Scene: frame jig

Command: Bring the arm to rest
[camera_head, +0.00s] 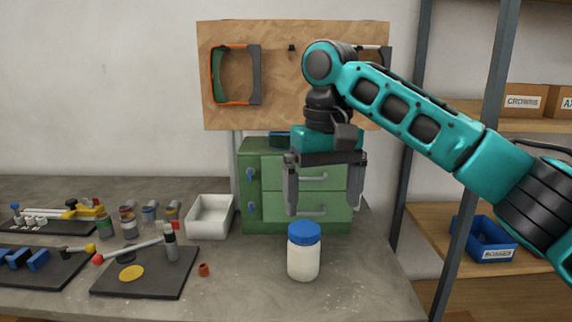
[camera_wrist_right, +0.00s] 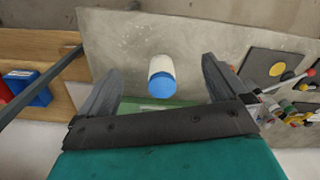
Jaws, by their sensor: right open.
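My right gripper (camera_head: 324,190) is open and empty, pointing down above the bench. Its two fingers also show apart in the right wrist view (camera_wrist_right: 160,80). A white jar with a blue lid (camera_head: 303,256) stands upright on the bench, below the gripper and apart from it. In the right wrist view the jar (camera_wrist_right: 161,76) shows between the fingers, farther off. My teal right arm comes in from the right. My left gripper is not in view.
A green drawer cabinet (camera_head: 276,214) stands behind the gripper. A white bin (camera_head: 211,217) and dark mats (camera_head: 146,283) with fixtures lie left on the bench. A pegboard (camera_head: 282,110) holds frames at the back. Shelving with a blue bin (camera_head: 484,241) stands at right.

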